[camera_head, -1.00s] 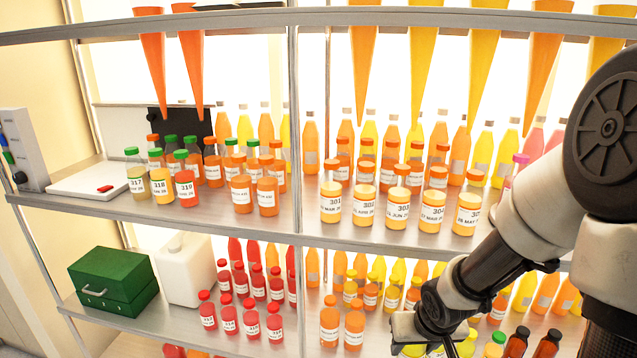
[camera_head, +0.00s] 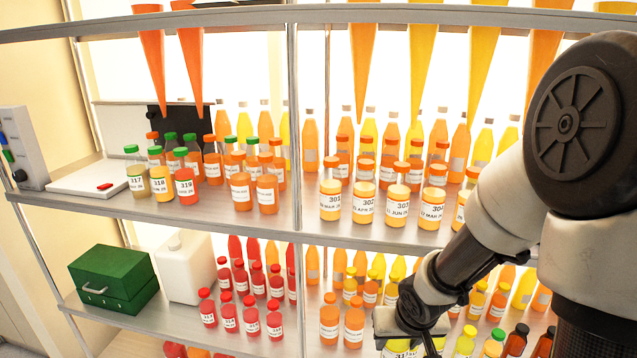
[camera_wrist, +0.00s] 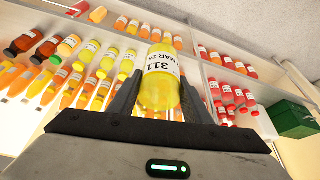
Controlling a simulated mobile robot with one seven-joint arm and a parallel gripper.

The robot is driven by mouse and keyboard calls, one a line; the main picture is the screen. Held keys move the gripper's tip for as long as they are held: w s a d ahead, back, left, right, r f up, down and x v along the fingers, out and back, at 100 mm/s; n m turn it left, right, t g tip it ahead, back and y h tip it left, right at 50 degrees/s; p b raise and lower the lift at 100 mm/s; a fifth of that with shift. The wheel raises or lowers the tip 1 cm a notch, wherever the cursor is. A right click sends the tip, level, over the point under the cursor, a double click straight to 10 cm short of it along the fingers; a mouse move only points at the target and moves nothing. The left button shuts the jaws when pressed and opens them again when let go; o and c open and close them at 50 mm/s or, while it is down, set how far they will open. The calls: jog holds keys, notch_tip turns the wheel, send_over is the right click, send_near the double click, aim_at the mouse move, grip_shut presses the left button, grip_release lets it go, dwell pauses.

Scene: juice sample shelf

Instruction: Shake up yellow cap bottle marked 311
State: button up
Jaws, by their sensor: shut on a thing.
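A bottle of yellow juice marked 311 (camera_wrist: 160,85) is held between the fingers of my gripper (camera_wrist: 165,100) in the wrist view. Its label reads "311" and "MAR 26", and it appears upside down in that view; its cap is hidden. My gripper is shut on the bottle. In the head view my gripper (camera_head: 412,335) is low at the bottom of the picture, in front of the lower shelf. Only a small yellow part of the bottle (camera_head: 400,350) shows there, cut by the picture's edge.
The lower shelf holds yellow-capped bottles (camera_head: 465,340), brown bottles (camera_head: 517,340), orange bottles (camera_head: 354,322) and red bottles (camera_head: 229,315). A green box (camera_head: 115,280) and white canister (camera_head: 183,268) stand left. The upper shelf (camera_head: 330,238) holds more bottles. A metal post (camera_head: 296,150) divides the shelves.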

jog(key=d, duration=0.5)
jog(key=a, duration=0.7)
jog(key=shift+w+a, duration=0.25)
jog(key=s+d, duration=0.1)
jog(key=d, duration=0.6)
jog(key=shift+w+a, duration=0.15)
jog(key=shift+a, duration=1)
jog(key=shift+w+a, duration=0.2)
jog(key=shift+a, duration=0.9)
jog(key=shift+w+a, duration=0.15)
jog(key=shift+a, duration=1)
